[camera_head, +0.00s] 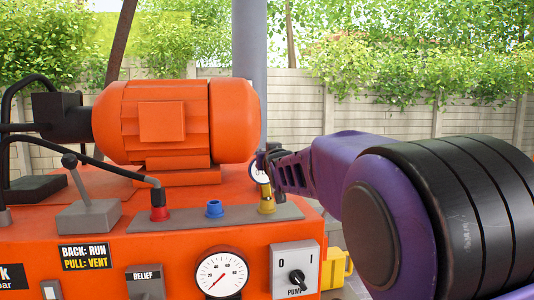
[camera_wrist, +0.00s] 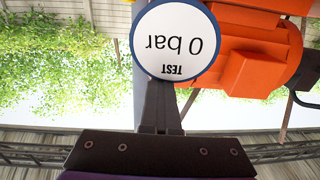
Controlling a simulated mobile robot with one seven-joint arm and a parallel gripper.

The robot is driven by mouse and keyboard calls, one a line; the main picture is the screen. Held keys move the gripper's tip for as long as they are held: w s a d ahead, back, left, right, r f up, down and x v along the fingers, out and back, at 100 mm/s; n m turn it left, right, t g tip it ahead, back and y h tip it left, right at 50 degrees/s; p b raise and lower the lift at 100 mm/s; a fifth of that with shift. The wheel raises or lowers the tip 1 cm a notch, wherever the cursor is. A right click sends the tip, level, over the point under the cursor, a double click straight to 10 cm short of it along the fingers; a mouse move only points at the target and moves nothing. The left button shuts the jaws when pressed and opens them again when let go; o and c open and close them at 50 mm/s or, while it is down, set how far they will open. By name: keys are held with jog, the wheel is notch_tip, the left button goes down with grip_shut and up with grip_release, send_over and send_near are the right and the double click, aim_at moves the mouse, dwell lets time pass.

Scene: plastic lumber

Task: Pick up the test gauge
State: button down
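The test gauge (camera_head: 257,174) is a small round dial with a white face and blue rim, just above the yellow-collared fitting (camera_head: 267,205) on the orange machine. In the head view my gripper partly covers it. In the wrist view the gauge (camera_wrist: 174,40) is large, its face reading "0 bar TEST" upside down. My gripper (camera_head: 264,162) reaches in from the right, its dark fingers at the gauge. In the wrist view the gripper's (camera_wrist: 163,92) fingers are close together and the gauge disc hides their tips. Whether they clasp the gauge is unclear.
An orange motor (camera_head: 165,122) stands behind, left of the gripper. A red fitting with a hose (camera_head: 159,207) and a blue fitting (camera_head: 214,209) sit along the grey strip. A lever (camera_head: 77,185) stands left. A large dial (camera_head: 221,274) and pump switch (camera_head: 295,270) are on the front.

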jog(key=shift+a+f, duration=0.15)
jog(key=shift+a, duration=0.1)
jog(key=c, duration=0.7)
grip_release()
jog(key=shift+d+r, duration=0.1)
jog(key=shift+r, duration=0.15)
jog(key=o, duration=0.4)
jog(key=shift+w+a+f, duration=0.2)
jog(key=shift+w+a, duration=0.1)
jog(key=shift+a, duration=0.05)
jog(key=shift+d+r, duration=0.15)
jog(key=shift+d, duration=0.15)
jog(key=shift+s+d, duration=0.1)
jog(key=shift+s, duration=0.05)
